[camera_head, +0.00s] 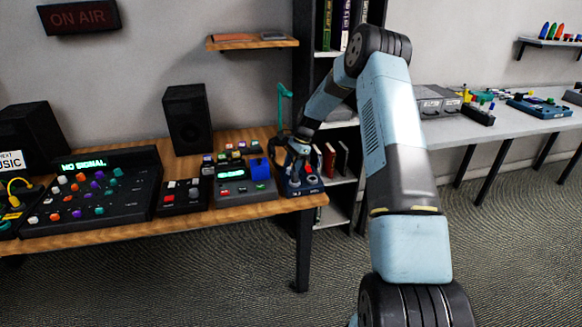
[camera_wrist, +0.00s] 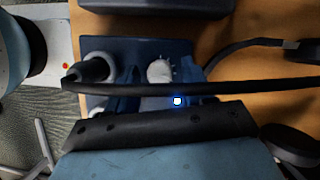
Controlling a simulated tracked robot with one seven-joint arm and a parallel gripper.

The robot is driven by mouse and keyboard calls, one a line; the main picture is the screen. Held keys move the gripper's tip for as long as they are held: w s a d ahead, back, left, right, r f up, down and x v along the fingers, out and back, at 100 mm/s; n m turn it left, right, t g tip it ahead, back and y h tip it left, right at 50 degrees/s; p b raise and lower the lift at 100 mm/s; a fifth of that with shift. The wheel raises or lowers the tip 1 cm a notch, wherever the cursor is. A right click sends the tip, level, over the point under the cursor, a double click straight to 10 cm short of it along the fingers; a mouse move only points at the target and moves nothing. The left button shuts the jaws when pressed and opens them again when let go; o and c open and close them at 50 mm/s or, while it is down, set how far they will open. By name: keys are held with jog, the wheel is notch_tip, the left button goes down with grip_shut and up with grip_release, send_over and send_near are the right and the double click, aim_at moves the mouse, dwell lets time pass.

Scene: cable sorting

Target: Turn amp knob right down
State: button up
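The amp looks to be the small dark blue box (camera_head: 291,186) at the right end of the wooden desk; it also shows in the wrist view (camera_wrist: 150,47). A pale ridged knob (camera_wrist: 160,71) stands on its face, with a blue light (camera_wrist: 177,101) below it. A black plug (camera_wrist: 92,69) sits at the left of the face. My gripper (camera_wrist: 158,82) is over the box, its dark fingers seeming to stand apart on either side of the pale knob. I cannot tell whether they touch it. The head view shows the gripper partly hidden behind my arm.
A black cable (camera_wrist: 250,86) crosses the wrist view in front of the box. In the head view, a grey device with a green display (camera_head: 240,190) stands left of the box, and a large mixer (camera_head: 90,205) farther left. A dark shelf (camera_head: 335,190) is just to the right.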

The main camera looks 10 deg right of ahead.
grip_shut()
jog(key=shift+n, duration=0.5)
jog(key=n, duration=0.2)
jog(key=n+g, duration=0.1)
jog(key=shift+w+a+n+g+h, duration=0.1)
jog(key=shift+w+n+g+h, duration=0.1)
jog(key=shift+n+g+h, duration=0.15)
jog(key=n+h, duration=0.1)
jog(key=n, duration=0.1)
jog(key=n+g, duration=0.1)
jog(key=n, duration=0.2)
jog(key=shift+w+a+n+h, duration=0.1)
jog(key=shift+n+h, duration=0.25)
jog(key=n+h, duration=0.1)
jog(key=n, duration=0.3)
jog(key=shift+g+h, duration=0.35)
jog(key=shift+h, duration=0.05)
jog(key=n+h, duration=0.1)
jog(key=n, duration=0.4)
jog(key=shift+a+h, duration=0.1)
jog(key=shift+h, duration=0.3)
jog(key=shift+n, duration=0.3)
